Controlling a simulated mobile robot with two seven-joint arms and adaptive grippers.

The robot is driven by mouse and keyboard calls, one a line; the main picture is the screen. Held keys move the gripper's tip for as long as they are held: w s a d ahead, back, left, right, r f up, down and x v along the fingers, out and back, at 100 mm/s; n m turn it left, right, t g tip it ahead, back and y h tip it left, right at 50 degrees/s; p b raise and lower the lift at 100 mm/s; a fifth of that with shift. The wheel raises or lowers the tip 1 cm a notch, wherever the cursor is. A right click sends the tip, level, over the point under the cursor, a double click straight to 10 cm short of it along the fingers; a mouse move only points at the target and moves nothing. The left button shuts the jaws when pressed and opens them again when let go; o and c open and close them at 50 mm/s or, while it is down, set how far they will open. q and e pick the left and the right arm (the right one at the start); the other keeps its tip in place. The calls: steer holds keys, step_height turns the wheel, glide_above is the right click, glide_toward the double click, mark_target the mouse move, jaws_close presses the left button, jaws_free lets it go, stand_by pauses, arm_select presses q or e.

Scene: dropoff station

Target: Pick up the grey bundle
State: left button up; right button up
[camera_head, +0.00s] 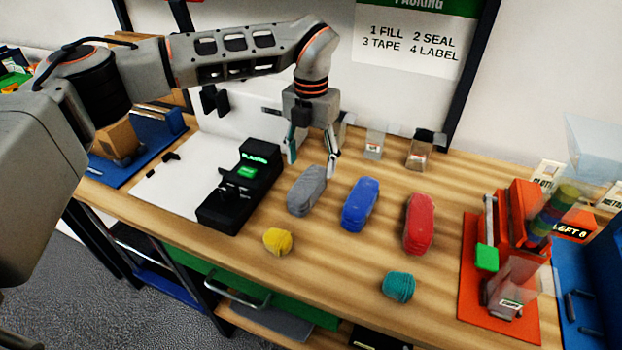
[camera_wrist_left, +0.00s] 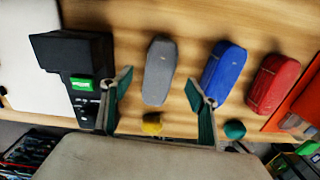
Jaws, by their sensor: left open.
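The grey bundle (camera_head: 307,190) lies on the wooden table between a black device and a blue bundle. My left gripper (camera_head: 312,168) is open, with its fingers pointing down just behind and above the grey bundle in the head view. In the left wrist view the grey bundle (camera_wrist_left: 159,72) lies ahead, between the lines of the two open fingers of the left gripper (camera_wrist_left: 158,100). Nothing is between the fingertips that I can see as held. My right gripper is not in view.
The black device (camera_head: 240,188) stands left of the grey bundle. The blue bundle (camera_head: 360,204) and a red bundle (camera_head: 419,223) lie to the right. A yellow bundle (camera_head: 278,241) and a teal bundle (camera_head: 398,287) are nearer the front edge. An orange station (camera_head: 480,270) stands far right.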

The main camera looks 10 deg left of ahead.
mark_target(307, 182)
arm_select(q)
steer(key=shift+s+f, duration=0.35)
steer(key=shift+f, duration=0.55)
steer(key=f, duration=0.3)
steer(key=s+f, duration=0.1)
steer(key=shift+a+f, duration=0.15)
steer(key=shift+a, duration=0.1)
steer(key=shift+w+f, duration=0.1)
steer(key=shift+f, duration=0.3)
steer(key=c, duration=1.1)
steer(key=shift+c, duration=0.9)
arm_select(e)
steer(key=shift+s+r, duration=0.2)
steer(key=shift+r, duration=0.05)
